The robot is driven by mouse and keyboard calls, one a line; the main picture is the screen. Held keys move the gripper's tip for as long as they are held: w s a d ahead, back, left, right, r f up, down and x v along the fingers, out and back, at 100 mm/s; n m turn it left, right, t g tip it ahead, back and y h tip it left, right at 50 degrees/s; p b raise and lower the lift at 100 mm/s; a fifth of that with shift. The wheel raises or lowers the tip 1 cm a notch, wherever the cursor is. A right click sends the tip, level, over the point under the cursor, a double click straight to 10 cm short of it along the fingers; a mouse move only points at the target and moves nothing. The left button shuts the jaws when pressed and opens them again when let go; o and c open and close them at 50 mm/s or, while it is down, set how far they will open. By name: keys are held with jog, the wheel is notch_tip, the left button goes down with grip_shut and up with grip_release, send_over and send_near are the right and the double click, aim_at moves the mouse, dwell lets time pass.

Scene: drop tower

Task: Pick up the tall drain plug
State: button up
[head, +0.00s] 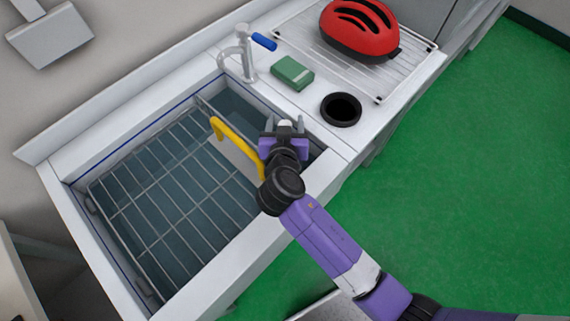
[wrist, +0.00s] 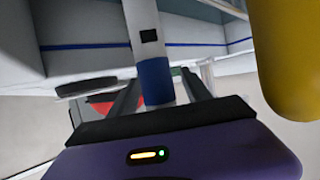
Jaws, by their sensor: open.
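The tall drain plug, a white post with a black square mark and a blue end section, stands between my fingers in the wrist view (wrist: 144,22). The wrist picture looks turned over, so the blue end seems to be the top. In the head view only a small pale tip (head: 285,124), likely the plug, shows at my gripper (head: 283,122); the rest is hidden by it. My gripper is open, with one finger on each side of the post in the wrist view (wrist: 160,78). I cannot tell whether either finger touches it.
A yellow bent handle (head: 237,147) stands close left of my gripper and looms large in the wrist view (wrist: 290,60). A wire rack (head: 165,190) fills much of the sink. The faucet (head: 242,55), green sponge (head: 292,73), black ring (head: 341,109) and red helmet (head: 358,30) are beyond.

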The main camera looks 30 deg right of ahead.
grip_shut()
jog(key=shift+r, duration=0.1)
dwell(1.3)
